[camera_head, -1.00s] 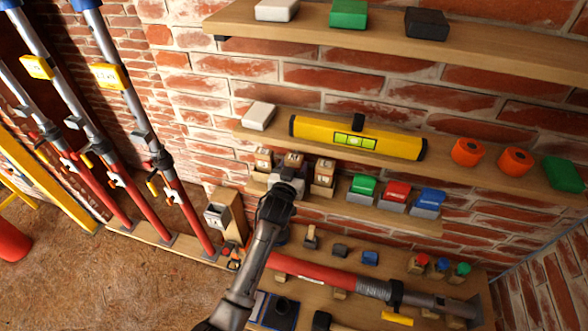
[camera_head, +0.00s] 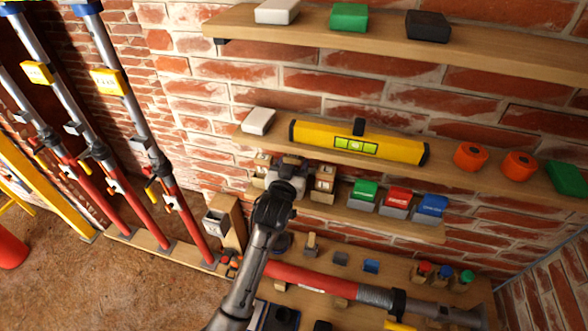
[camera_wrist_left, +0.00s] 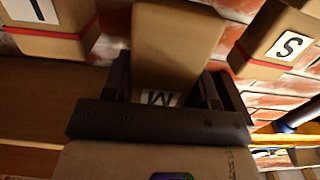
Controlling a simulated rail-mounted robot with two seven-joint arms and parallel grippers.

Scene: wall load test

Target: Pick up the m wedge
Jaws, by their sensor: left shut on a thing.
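The m wedge (camera_wrist_left: 178,42) is a tan wooden block with a white "M" label, seen upside down in the left wrist view. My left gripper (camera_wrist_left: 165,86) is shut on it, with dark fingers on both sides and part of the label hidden. In the head view my left gripper (camera_head: 288,172) is at the small middle shelf and covers the m wedge. Its neighbours stand on either side: a wedge with a partly cut-off label (camera_wrist_left: 45,25) on the left and the S wedge (camera_wrist_left: 280,45) on the right. My right gripper is not in view.
Green, red and blue boxes (camera_head: 398,198) stand on the same shelf to the right. A yellow level (camera_head: 355,142) lies on the shelf above. A red prop (camera_head: 318,278) lies below, and several upright props (camera_head: 135,110) stand at left.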

